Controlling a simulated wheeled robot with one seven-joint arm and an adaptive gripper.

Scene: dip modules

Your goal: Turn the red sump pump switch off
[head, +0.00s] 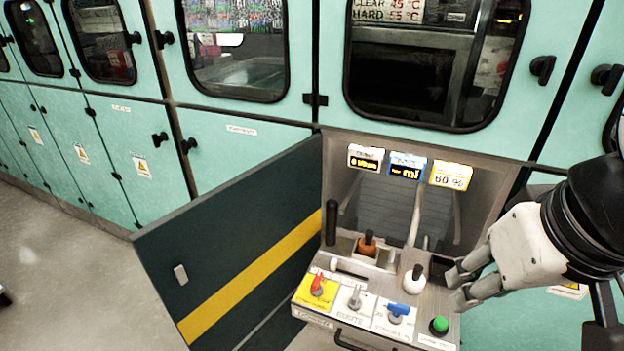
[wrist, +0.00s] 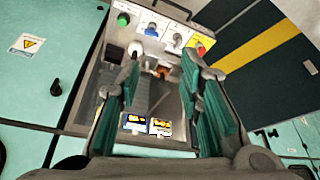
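The red switch (head: 318,284) stands on a yellow plate at the left of the control panel (head: 312,318) in the head view. It also shows in the wrist view (wrist: 201,47), near the top, partly behind a finger of my gripper. My gripper (head: 460,285) is at the right side of the panel, apart from the red switch. In the wrist view my gripper (wrist: 160,80) has its two fingers spread wide with nothing between them.
Beside the red switch are a grey switch (head: 355,298), a blue switch (head: 399,310) and a green button (head: 439,325). A white knob (head: 414,280) and an orange-brown knob (head: 367,244) stand behind. An open dark door (head: 232,240) with a yellow stripe is at left.

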